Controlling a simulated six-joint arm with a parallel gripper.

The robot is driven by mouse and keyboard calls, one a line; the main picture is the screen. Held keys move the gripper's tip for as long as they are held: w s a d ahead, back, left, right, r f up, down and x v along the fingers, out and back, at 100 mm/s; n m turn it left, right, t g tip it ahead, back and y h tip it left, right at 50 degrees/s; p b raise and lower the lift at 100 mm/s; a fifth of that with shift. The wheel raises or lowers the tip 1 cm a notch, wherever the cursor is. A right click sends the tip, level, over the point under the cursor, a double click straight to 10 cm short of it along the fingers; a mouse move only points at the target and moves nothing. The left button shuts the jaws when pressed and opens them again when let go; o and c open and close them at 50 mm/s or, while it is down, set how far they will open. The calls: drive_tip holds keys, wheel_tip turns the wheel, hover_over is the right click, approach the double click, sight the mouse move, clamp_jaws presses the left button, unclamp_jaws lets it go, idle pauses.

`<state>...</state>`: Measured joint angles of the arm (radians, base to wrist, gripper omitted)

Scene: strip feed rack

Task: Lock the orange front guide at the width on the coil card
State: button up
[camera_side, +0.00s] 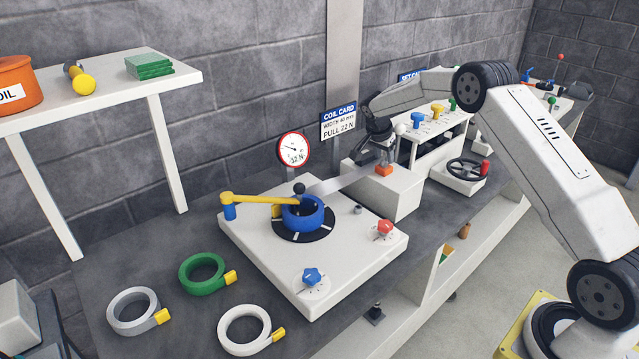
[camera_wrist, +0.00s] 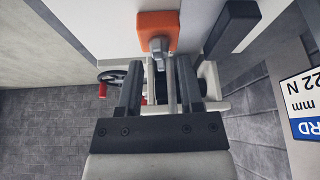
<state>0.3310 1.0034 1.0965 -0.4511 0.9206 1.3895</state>
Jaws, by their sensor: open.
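The orange front guide (camera_side: 383,170) is a small block on top of the white feed box (camera_side: 398,190), near the end of the grey strip (camera_side: 345,182). In the wrist view, the orange guide (camera_wrist: 158,24) has a grey bolt-like piece (camera_wrist: 158,47) at its near edge. My gripper (camera_side: 383,156) is right above the guide in the side view. In the wrist view, the open fingers of my gripper (camera_wrist: 157,70) straddle a pale lever or post below that bolt. Contact cannot be told. The coil card (camera_side: 338,120) reads width 40 mm, pull 22 N.
A blue coil on the spindle (camera_side: 302,213) has a yellow arm (camera_side: 258,199) over it. A round gauge (camera_side: 293,149) stands behind. A handwheel (camera_side: 467,169) and a panel of coloured knobs (camera_side: 435,122) are right of my gripper. A dark bar (camera_wrist: 232,27) stands beside the guide.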

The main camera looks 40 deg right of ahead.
drive_tip(key=v, duration=0.7)
drive_tip(key=shift+a+r, duration=0.1)
drive_tip(key=shift+r, duration=0.05)
drive_tip(key=s+a+n+t+y, duration=0.1)
drive_tip(key=s+a+n+y, duration=0.2)
drive_tip(key=s+a+n, duration=0.9)
drive_tip(key=s+a+f+n, duration=0.1)
drive_tip(key=s+a+n, duration=0.1)
drive_tip(key=s+a, duration=0.3)
drive_tip(key=s+a+f+n+t+y, duration=0.1)
drive_tip(key=s+a+n, duration=0.1)
drive_tip(key=s+a, duration=0.4)
drive_tip(key=s, duration=0.5)
drive_tip(key=shift+s+f+n+y, duration=0.25)
drive_tip(key=shift+f+n+y, duration=0.05)
drive_tip(key=shift+f+n, duration=0.1)
